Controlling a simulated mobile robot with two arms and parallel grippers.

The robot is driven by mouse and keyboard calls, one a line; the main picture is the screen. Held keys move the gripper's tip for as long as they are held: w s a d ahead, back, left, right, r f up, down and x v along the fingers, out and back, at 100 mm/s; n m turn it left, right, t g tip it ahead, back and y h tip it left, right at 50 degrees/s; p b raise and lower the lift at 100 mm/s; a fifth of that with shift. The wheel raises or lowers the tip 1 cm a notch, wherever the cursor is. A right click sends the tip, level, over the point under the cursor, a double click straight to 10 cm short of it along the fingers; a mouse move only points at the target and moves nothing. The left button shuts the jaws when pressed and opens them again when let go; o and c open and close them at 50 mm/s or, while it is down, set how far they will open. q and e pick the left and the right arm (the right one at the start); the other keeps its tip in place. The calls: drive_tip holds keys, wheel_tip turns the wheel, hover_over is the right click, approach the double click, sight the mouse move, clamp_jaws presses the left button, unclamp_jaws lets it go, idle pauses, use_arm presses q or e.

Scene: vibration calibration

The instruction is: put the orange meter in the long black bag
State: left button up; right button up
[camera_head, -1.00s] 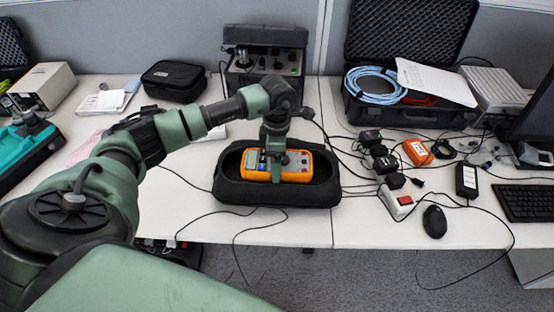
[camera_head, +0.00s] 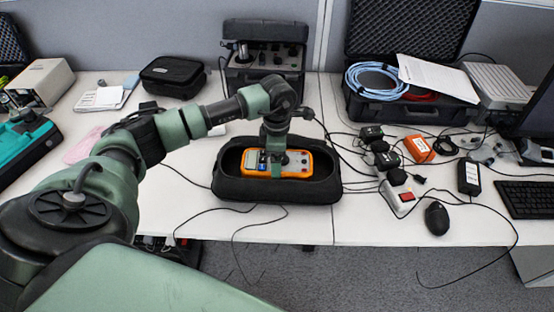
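The orange meter (camera_head: 298,163) lies face up inside the long black bag (camera_head: 277,190), which is open on the white table. The meter's screen end is to the left and its right end reaches toward the bag's right side. My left gripper (camera_head: 273,160) points down at the middle of the meter, inside the bag's rim. Its fingers are small and partly hidden against the meter, so I cannot tell if they grip it. My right gripper is out of view.
A black calibrator box (camera_head: 265,70) stands behind the bag. Power adapters (camera_head: 382,155), an orange-red box (camera_head: 419,149), a mouse (camera_head: 437,219) and many cables lie to the right. A small black case (camera_head: 176,77) sits at the back left. The table left of the bag is mostly clear.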

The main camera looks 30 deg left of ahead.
use_arm(q)
drive_tip(key=shift+f+b, duration=0.3)
idle(0.4)
drive_tip(key=o, duration=1.8)
drive_tip(key=shift+o, duration=0.2)
drive_tip(key=shift+f, duration=0.1)
drive_tip(key=shift+r+p, duration=3.5)
drive_tip(key=shift+r, duration=2.1)
